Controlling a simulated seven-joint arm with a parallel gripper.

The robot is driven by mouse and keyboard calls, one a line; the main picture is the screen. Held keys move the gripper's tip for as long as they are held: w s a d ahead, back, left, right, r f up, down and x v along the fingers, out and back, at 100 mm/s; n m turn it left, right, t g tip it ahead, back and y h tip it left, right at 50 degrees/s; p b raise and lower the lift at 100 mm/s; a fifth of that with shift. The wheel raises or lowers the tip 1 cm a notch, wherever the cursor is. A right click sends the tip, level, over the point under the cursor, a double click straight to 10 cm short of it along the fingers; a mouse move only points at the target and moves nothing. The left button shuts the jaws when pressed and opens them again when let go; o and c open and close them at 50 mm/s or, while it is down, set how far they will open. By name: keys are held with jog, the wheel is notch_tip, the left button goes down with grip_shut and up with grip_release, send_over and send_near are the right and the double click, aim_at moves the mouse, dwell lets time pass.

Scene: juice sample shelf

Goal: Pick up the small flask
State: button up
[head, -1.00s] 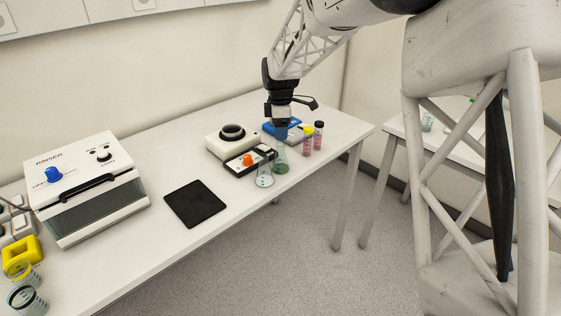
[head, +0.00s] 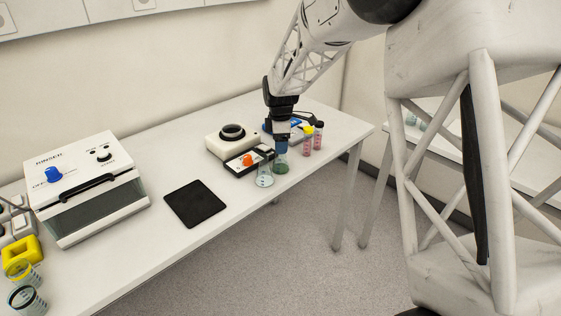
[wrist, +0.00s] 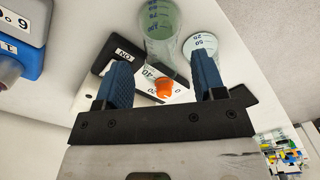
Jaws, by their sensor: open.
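Two conical flasks stand close together on the bench. One is clear (head: 264,179) and the other holds green liquid (head: 281,167). The wrist view shows a greenish flask (wrist: 163,45) with blue marks, and beside it a second flask (wrist: 201,45) marked 50 and 25. I cannot tell for sure which is the small one. My gripper (head: 281,147) points down at the green flask's top, which it partly hides. In the wrist view its blue fingers (wrist: 162,65) are apart, with nothing gripped; the greenish flask lies beyond the gap.
Yellow-capped (head: 307,138) and dark-capped (head: 318,136) pink vials stand close on the right. A blue device (head: 295,131) is behind. A black pad (head: 195,204) lies to the left, with bare bench around it.

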aim_at(281, 157)
jog(key=shift+f, duration=1.1)
jog(key=shift+c, duration=0.3)
grip_shut()
